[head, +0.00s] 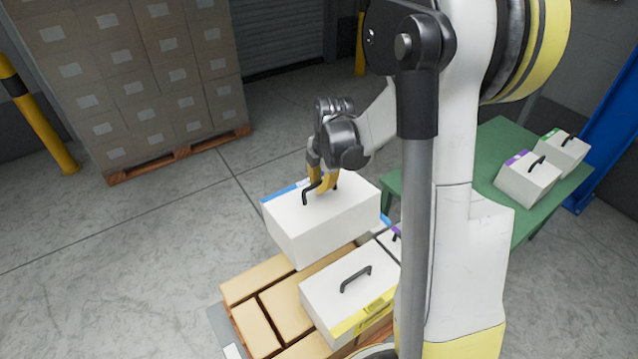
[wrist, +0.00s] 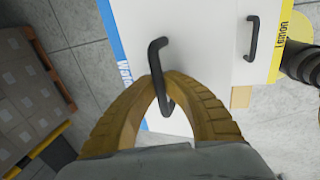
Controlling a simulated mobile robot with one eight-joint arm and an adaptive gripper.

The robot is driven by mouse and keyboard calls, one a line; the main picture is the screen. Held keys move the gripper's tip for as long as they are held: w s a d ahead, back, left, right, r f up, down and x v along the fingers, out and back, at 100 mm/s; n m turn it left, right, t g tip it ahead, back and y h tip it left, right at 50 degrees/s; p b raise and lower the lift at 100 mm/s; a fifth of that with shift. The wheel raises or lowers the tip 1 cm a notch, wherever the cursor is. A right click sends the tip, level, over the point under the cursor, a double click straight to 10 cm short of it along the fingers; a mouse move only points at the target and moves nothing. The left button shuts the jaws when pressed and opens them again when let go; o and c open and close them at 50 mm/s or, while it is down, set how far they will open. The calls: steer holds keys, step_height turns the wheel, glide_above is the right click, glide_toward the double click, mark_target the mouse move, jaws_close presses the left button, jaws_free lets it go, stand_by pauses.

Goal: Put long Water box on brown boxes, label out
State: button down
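The long white Water box (head: 320,222) hangs from or rests under my gripper (head: 318,190). Its black handle (wrist: 160,75) is between my yellow fingers, which close around it. A blue strip with the Water lettering (wrist: 124,70) runs along its left edge in the wrist view. In the head view this blue edge faces the back left, away from the camera. The box is over the back part of the brown boxes (head: 258,278). I cannot tell whether its underside touches them.
A white box with a yellow Lemon label (head: 340,290) sits on the brown boxes just in front. A purple-marked box (head: 390,243) is at its right. A green table (head: 500,140) holds more handled boxes. Stacked cartons (head: 130,80) stand back left; floor between is clear.

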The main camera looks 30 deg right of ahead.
steer(key=shift+f+t+b, duration=0.4)
steer(key=shift+f+b, duration=0.1)
steer(key=shift+b, duration=0.2)
steer(key=shift+f+t+b, duration=0.2)
steer(key=shift+t+b, duration=0.3)
step_height(320, 180, down, 18)
steer(key=b, duration=1.3)
steer(key=shift+w+f, duration=0.1)
stand_by(0.5)
steer(key=c, duration=1.5)
jaws_free()
steer(key=shift+f, duration=0.1)
